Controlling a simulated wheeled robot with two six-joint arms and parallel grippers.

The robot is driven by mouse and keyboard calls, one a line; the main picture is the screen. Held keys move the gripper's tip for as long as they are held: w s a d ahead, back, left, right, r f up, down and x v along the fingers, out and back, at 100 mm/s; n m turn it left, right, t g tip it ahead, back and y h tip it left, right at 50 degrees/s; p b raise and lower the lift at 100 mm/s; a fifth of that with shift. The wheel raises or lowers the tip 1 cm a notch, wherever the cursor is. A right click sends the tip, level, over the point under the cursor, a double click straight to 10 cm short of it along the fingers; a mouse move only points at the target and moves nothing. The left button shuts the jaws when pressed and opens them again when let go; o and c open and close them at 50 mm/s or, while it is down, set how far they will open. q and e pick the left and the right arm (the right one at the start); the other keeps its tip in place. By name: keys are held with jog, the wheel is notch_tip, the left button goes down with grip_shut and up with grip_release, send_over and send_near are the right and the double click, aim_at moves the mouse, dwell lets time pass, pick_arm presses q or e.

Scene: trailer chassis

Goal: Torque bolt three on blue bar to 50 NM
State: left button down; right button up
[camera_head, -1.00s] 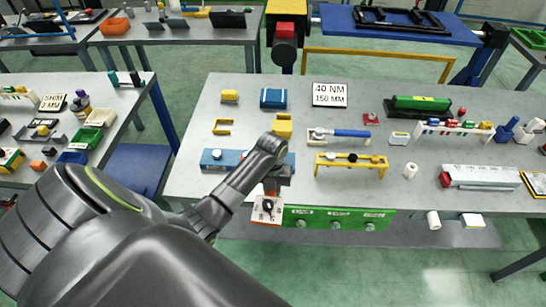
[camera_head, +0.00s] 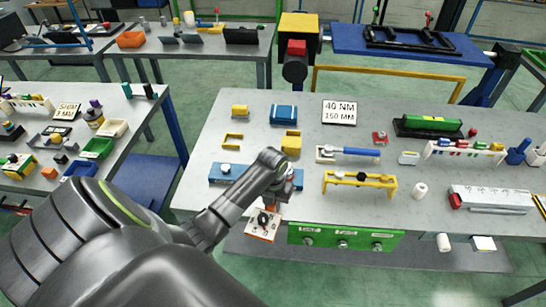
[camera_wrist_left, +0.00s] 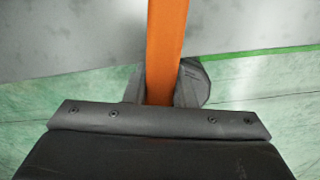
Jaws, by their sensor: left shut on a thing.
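The blue bar (camera_head: 225,174) lies at the front left of the main table, with a pale round bolt head on its left part. My left arm hides its middle, so I cannot see bolt three clearly. My left gripper (camera_head: 268,207) is just in front of the bar, at the table's front edge. It is shut on a white-faced, orange-edged block (camera_head: 261,226) with a dark round part, held tilted. In the left wrist view the block's orange side (camera_wrist_left: 167,45) stands between the two fingers (camera_wrist_left: 161,91). My right gripper is not in view.
A yellow bar (camera_head: 359,183) and a blue-handled tool (camera_head: 350,152) lie right of my gripper. A "40 NM 150 MM" sign (camera_head: 339,112) stands behind. A green panel (camera_head: 345,238) with knobs hangs at the table's front. Small yellow and blue parts sit behind the blue bar.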

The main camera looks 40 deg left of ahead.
pick_arm(q)
jog(key=shift+a, duration=0.1)
jog(key=shift+s+a+m, duration=0.1)
jog(key=shift+a+m, duration=0.35)
jog(key=shift+m, duration=0.05)
jog(key=shift+d+n, duration=0.4)
jog(key=shift+d, duration=0.05)
jog(key=shift+r, duration=0.2)
jog(key=shift+r, duration=2.85)
